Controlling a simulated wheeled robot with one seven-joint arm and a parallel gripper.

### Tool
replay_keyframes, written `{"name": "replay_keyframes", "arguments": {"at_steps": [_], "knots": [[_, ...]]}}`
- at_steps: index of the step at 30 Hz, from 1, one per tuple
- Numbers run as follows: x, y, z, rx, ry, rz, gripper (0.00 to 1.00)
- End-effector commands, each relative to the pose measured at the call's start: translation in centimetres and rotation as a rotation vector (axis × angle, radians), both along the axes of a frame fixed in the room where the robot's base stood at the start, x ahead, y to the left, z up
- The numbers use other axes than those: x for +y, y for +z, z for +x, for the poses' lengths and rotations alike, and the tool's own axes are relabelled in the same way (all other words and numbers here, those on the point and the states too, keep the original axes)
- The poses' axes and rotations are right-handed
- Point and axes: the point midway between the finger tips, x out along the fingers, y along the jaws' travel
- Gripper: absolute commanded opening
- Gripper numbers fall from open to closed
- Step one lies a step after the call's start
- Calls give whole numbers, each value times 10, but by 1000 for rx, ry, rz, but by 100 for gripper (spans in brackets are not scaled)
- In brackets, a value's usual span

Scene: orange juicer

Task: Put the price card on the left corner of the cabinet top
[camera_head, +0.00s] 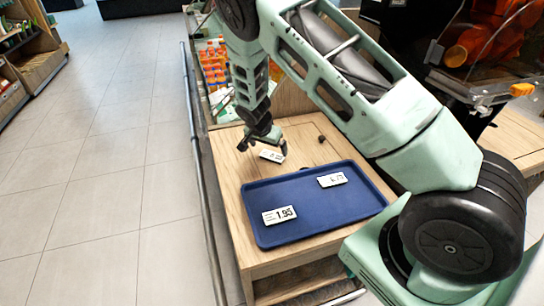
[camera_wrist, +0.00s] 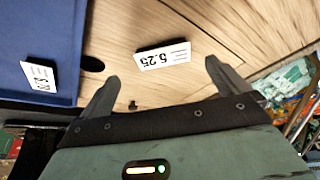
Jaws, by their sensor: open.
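A white price card reading 5.25 (camera_wrist: 163,57) rests on the wooden cabinet top (camera_head: 229,180), beyond the tray's far edge. The same card (camera_head: 271,156) shows in the head view just below my gripper (camera_head: 263,149). In the wrist view my gripper (camera_wrist: 161,70) is open, with the card in line with the gap between its fingertips. I cannot tell how much height separates them. Two more cards lie in the blue tray (camera_head: 300,211): one reading 1.95 (camera_head: 279,215) at front left and another (camera_head: 332,179) at back right.
Orange bottles (camera_head: 214,62) stand on shelving behind the cabinet. A dark round hole (camera_wrist: 92,63) is in the wood beside the tray. A metal rail (camera_head: 203,190) runs along the cabinet's left side. The juicer machine (camera_head: 490,45) is at upper right. Tiled floor lies open at left.

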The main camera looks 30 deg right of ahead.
Motion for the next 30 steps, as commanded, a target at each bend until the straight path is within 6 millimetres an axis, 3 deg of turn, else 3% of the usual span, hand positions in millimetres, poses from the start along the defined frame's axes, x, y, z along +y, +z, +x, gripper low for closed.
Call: {"name": "replay_keyframes", "arguments": {"at_steps": [8, 18, 26, 27, 30], "knots": [[-8, -18, 5, 0, 1, 0, 100], [-24, -55, 17, 0, 0, 0, 100], [-25, -59, 18, -2, 1, 1, 100], [-25, -59, 18, -2, 1, 1, 97], [-25, -59, 18, -2, 1, 1, 69]]}}
